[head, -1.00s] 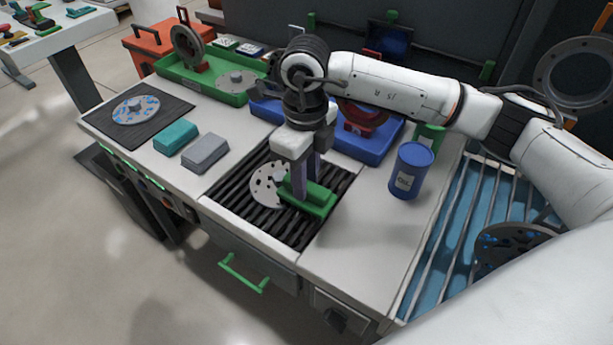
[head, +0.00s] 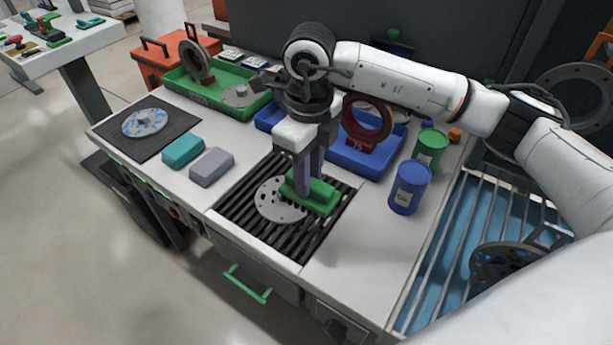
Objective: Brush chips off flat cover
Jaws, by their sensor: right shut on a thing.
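The flat cover, a pale grey disc with small holes (head: 277,207), lies on the black slatted grate (head: 245,197) in the bench. My right gripper (head: 309,184) points down over the grate, shut on a green brush (head: 318,198). The brush is level and overlaps the right side of the disc in the picture. Its underside is hidden, so I cannot tell whether it touches the cover. No loose chips can be made out on the cover. My left gripper is not in view.
A blue-speckled disc (head: 144,123) lies on a black mat (head: 170,143) at left. Teal (head: 183,151) and grey (head: 211,167) blocks sit between mat and grate. A blue can (head: 409,187) and a green can (head: 430,147) stand right. Green (head: 193,95) and blue (head: 357,157) trays are behind.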

